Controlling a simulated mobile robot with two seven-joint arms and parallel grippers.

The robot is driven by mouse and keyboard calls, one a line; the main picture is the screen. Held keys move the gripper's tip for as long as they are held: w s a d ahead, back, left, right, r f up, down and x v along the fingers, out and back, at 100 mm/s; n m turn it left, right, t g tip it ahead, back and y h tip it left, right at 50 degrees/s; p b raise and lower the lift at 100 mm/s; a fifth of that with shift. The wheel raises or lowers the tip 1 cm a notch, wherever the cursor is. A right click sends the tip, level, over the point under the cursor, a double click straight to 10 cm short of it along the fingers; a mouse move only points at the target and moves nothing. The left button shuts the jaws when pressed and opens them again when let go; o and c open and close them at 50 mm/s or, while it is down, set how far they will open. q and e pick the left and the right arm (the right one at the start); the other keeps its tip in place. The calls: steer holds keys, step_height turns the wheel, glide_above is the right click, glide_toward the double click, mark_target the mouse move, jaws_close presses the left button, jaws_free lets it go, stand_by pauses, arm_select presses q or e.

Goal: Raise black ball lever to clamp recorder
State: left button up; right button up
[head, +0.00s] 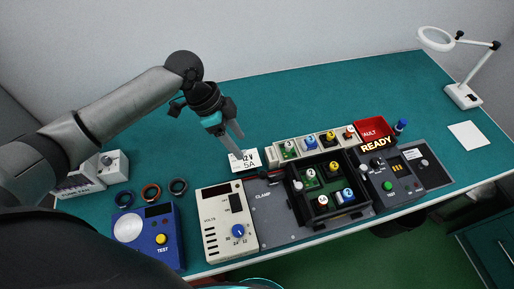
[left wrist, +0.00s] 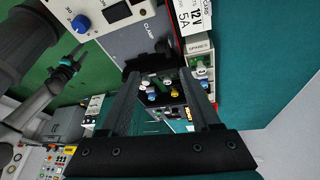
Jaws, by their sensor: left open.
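A grey plate marked CLAMP (head: 275,217) lies between the white volts box and the black tray. A small dark and red part (head: 270,177) sits at its back edge; I cannot make out a ball lever there. In the left wrist view a dark part (left wrist: 140,62) shows beside the CLAMP lettering, between my fingers. My left gripper (head: 236,153) is open and empty, above the white 12V 5A card (head: 246,161), behind the clamp plate. No thing can be surely told as the recorder. My right gripper (left wrist: 74,57) seems to show small in the left wrist view; its jaws are unclear.
The white volts box (head: 229,221) stands left of the clamp plate. Right of it is the black tray (head: 300,205) with numbered parts, and behind that the spares rack (head: 271,157). A red fault bin (head: 371,130) and dark READY unit (head: 390,186) stand farther right.

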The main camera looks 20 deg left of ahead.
arm_select(q)
glide_toward(261, 173)
steer(key=x, duration=0.7)
steer(key=shift+d+f, duration=0.2)
steer(key=shift+f, duration=0.1)
steer(key=shift+w+d+f, duration=0.1)
steer(key=shift+d+f, duration=0.15)
steer(key=shift+f, duration=0.45)
arm_select(e)
steer(key=shift+s+d+f, duration=0.1)
steer(key=shift+s+d, duration=0.15)
steer(key=shift+s, duration=0.35)
steer(key=shift+s+d+f, duration=0.1)
steer(key=shift+s+d, duration=0.1)
steer(key=shift+s, duration=0.35)
steer(key=shift+s+a, duration=0.1)
arm_select(q)
steer(key=shift+c, duration=0.4)
jaws_close()
arm_select(e)
steer(key=shift+s, duration=0.1)
